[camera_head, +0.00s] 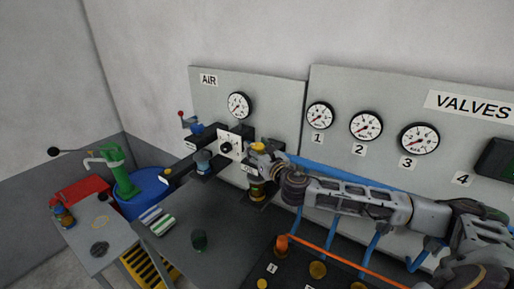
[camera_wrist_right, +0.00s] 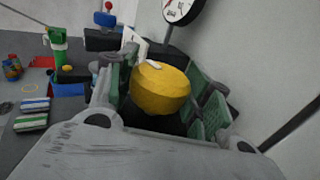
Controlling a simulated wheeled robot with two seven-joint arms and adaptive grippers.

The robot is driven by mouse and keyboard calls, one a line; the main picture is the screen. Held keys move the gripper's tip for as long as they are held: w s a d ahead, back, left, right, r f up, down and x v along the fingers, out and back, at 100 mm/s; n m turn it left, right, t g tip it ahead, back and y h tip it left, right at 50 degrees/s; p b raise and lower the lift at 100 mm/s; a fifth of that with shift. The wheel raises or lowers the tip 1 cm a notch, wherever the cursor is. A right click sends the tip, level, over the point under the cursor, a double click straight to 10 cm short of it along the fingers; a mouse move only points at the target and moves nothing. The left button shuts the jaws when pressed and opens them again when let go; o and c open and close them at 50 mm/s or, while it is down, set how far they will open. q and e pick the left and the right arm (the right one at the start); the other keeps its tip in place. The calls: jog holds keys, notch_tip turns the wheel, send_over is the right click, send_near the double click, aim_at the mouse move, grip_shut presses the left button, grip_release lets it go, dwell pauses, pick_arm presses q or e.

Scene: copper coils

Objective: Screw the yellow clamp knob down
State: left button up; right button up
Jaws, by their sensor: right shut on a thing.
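The yellow clamp knob (camera_wrist_right: 160,88) is large in the right wrist view, a rounded yellow cap between the green-padded fingers of my right gripper (camera_wrist_right: 165,100). In the head view the knob (camera_head: 257,147) shows at the tip of my right gripper (camera_head: 268,156), in front of the AIR panel. My right gripper is shut on the knob, with fingers on both sides of it. What lies below the knob is hidden by the gripper in the wrist view. In the head view a yellowish and dark fitting (camera_head: 257,190) stands below the gripper. My left gripper is not in view.
The AIR panel (camera_head: 210,105) with a gauge (camera_head: 239,105) stands behind. The VALVES panel (camera_head: 340,85) with several gauges and blue pipes is at right. A blue drum (camera_head: 142,192) stands at left.

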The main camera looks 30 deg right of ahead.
aim_at(257, 145)
jog(key=shift+m+g+h, duration=0.4)
jog(key=shift+m+h, duration=0.9)
jog(key=shift+h, duration=0.7)
jog(key=shift+m+g+h, duration=0.4)
jog(key=shift+m+h, duration=0.9)
jog(key=shift+h, duration=0.7)
jog(key=shift+r+m+g+h, duration=0.1)
jog(key=shift+m+g+h, duration=2.8)
jog(key=shift+h, duration=0.6)
jog(key=shift+m+g+h, duration=0.8)
jog(key=shift+m+g, duration=0.5)
jog(key=shift+g, duration=0.55)
jog(key=shift+m+g+h, duration=0.8)
jog(key=shift+m+g, duration=0.5)
jog(key=shift+g, duration=0.55)
jog(key=shift+m+g, duration=1.3)
jog(key=shift+g, duration=0.65)
jog(key=shift+m+g, duration=1.3)
jog(key=shift+g, duration=0.65)
jog(key=o, duration=1.1)
jog(key=shift+c, duration=0.2)
jog(key=shift+r, duration=4.95)
jog(key=shift+f, duration=0.1)
